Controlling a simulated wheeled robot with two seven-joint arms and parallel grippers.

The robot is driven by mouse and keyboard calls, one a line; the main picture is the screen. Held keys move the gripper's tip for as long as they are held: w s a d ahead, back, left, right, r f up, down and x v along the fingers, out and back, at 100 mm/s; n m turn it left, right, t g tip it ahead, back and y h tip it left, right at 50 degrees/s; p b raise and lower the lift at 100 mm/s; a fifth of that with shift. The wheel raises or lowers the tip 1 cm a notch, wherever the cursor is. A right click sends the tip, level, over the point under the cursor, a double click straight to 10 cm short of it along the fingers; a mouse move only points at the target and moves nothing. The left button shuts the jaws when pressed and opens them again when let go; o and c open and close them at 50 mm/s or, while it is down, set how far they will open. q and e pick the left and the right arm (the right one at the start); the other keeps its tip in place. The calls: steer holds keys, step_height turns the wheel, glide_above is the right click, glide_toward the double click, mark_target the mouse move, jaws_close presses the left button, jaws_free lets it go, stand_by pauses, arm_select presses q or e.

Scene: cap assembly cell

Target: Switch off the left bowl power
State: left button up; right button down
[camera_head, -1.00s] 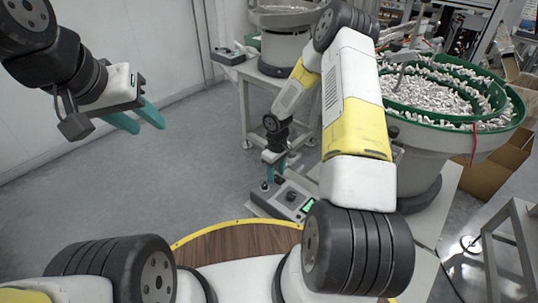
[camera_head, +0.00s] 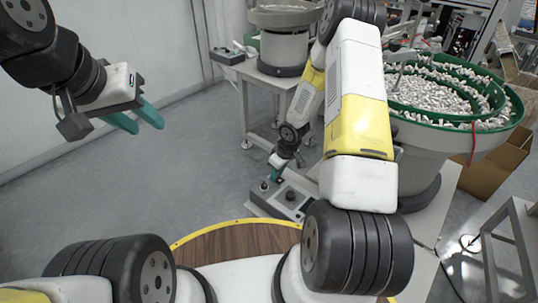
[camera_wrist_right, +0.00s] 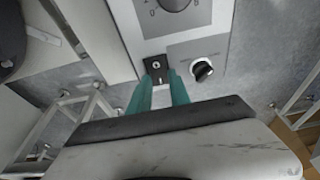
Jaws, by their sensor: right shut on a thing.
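A grey control box (camera_head: 290,200) with dark knobs sits at the corner of the table in front of the green-rimmed bowl. My right gripper (camera_head: 275,176) is tilted down over its far-left part. In the right wrist view, the teal fingers (camera_wrist_right: 162,78) are shut on a small black power switch (camera_wrist_right: 157,68) at the panel's edge. A round dial (camera_wrist_right: 175,4) and a smaller black knob (camera_wrist_right: 203,70) sit on the panel beside it. My left gripper (camera_head: 150,124) is open and empty in the air at the left, far from the box.
The green-rimmed bowl (camera_head: 513,112) full of small pale parts stands at the right. A second bowl (camera_head: 285,18) stands on a table at the back, with another control box (camera_head: 228,55) beside it. A cardboard box (camera_head: 492,170) lies at the right. The floor at left is clear.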

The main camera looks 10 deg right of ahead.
mark_target(281, 181)
steer(key=c, duration=1.2)
jaws_free()
steer(key=shift+r, duration=0.15)
steer(key=v, duration=0.7)
steer(key=shift+r, duration=0.25)
steer(key=shift+s+d, duration=0.1)
